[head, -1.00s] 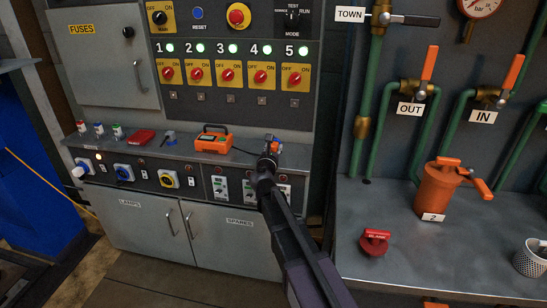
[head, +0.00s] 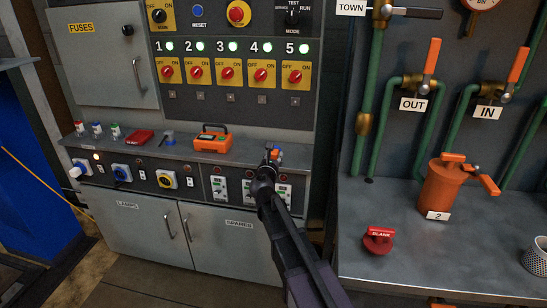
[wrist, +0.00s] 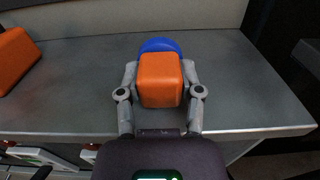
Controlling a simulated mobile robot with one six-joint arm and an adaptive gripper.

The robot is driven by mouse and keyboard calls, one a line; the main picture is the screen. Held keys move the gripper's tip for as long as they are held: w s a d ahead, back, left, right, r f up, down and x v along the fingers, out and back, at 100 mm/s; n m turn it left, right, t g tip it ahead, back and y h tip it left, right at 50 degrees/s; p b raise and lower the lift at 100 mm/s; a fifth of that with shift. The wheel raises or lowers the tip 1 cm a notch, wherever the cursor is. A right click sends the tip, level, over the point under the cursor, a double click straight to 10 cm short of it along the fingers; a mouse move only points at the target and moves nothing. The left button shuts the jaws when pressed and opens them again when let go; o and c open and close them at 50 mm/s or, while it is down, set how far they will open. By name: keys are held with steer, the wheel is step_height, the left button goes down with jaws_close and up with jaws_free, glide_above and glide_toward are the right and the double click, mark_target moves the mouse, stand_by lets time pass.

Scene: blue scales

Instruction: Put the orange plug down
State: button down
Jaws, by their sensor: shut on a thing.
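The orange plug (wrist: 160,80) shows in the wrist view between the two grey fingers of my gripper (wrist: 160,88), which are shut on its sides. A rounded blue part (wrist: 160,45) shows just beyond it. The plug is over the grey shelf (wrist: 60,100) near its right end; I cannot tell whether it touches the surface. In the head view my gripper (head: 273,154) is at the shelf's right end, with only a little orange and blue showing; my arm hides the rest.
An orange tester (head: 213,139) stands to the left on the shelf, with a red block (head: 139,137) farther left. Sockets and switches line the panel below. A right-hand bench holds an orange canister (head: 441,188) and a red BLANK piece (head: 378,239). The shelf around the plug looks clear.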

steer(key=shift+f, duration=0.2)
steer(key=shift+c, duration=1.3)
jaws_free()
steer(key=shift+r, duration=0.15)
steer(key=shift+r, duration=0.15)
steer(key=s+a, duration=0.2)
steer(key=s, duration=0.9)
steer(key=shift+s+a, duration=0.15)
steer(key=shift+s, duration=0.25)
